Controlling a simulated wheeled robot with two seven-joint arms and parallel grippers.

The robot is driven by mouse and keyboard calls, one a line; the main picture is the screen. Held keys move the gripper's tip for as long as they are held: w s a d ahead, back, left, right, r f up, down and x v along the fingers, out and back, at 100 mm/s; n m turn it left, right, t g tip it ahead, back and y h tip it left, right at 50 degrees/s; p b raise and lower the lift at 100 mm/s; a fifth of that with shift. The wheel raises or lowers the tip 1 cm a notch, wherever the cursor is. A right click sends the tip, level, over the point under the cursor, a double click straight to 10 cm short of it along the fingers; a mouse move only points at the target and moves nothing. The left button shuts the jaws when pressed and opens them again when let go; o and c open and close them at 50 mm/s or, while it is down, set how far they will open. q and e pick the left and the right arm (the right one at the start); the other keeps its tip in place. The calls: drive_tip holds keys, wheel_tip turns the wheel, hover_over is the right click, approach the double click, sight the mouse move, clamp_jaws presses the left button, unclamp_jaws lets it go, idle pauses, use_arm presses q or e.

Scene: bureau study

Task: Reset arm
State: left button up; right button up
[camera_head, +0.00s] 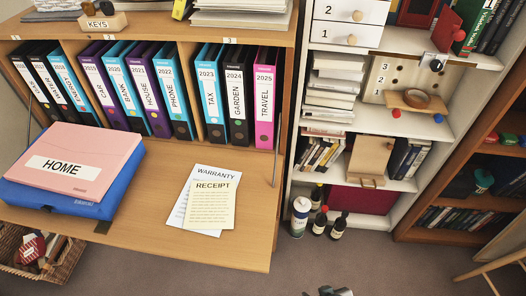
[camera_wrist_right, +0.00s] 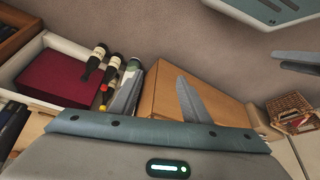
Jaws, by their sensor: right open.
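My right gripper (camera_head: 328,291) shows only as a small tip at the bottom edge of the head view. In the right wrist view its two grey fingers (camera_wrist_right: 158,96) stand well apart with nothing between them. It is open and empty, in front of the fold-down desk (camera_head: 150,222) and over the floor. My left gripper does not show in the head view. Grey parts at the right edge of the right wrist view are too cut off to name.
A pink HOME binder (camera_head: 62,165) lies on a blue one (camera_head: 65,200). Receipt (camera_head: 208,205) and warranty papers lie nearby. Bottles (camera_head: 338,228) stand by the white shelf. A wicker basket (camera_head: 65,262) is at lower left. Carpet in front (camera_head: 400,265) is clear.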

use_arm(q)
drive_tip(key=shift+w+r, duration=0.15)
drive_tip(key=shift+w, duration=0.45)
use_arm(e)
drive_tip(key=s+a+f+t, duration=0.1)
drive_tip(key=s+f, duration=0.1)
drive_tip(key=f, duration=0.6)
drive_tip(key=s+a+f+t+y, duration=0.1)
drive_tip(key=f, duration=0.8)
drive_tip(key=shift+s+a+f, duration=0.25)
drive_tip(key=shift+s+a, duration=0.15)
